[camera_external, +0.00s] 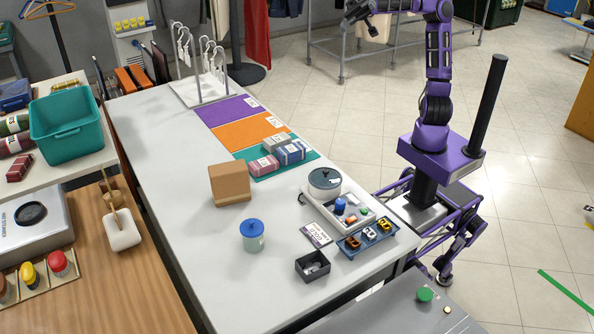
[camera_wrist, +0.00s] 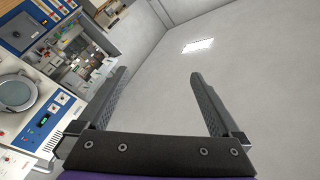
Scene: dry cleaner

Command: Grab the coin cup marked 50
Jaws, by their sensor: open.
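A blue tray (camera_external: 349,250) lies near the right edge of the white counter in the external view. My gripper (camera_external: 362,12) is raised at the top of the external view, far above and behind the counter, away from the tray. In the wrist view my gripper (camera_wrist: 160,74) is open and empty, facing a bare pale surface. No coin cup can be made out there.
A light tray (camera_external: 335,220) with a round grey-lidded pot (camera_external: 325,183) stands beside the blue tray. A small black box (camera_external: 312,266), a card (camera_external: 316,235) and a blue-lidded jar (camera_external: 252,236) are close by. A brown box (camera_external: 229,184) stands farther left. The counter's left part is clear.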

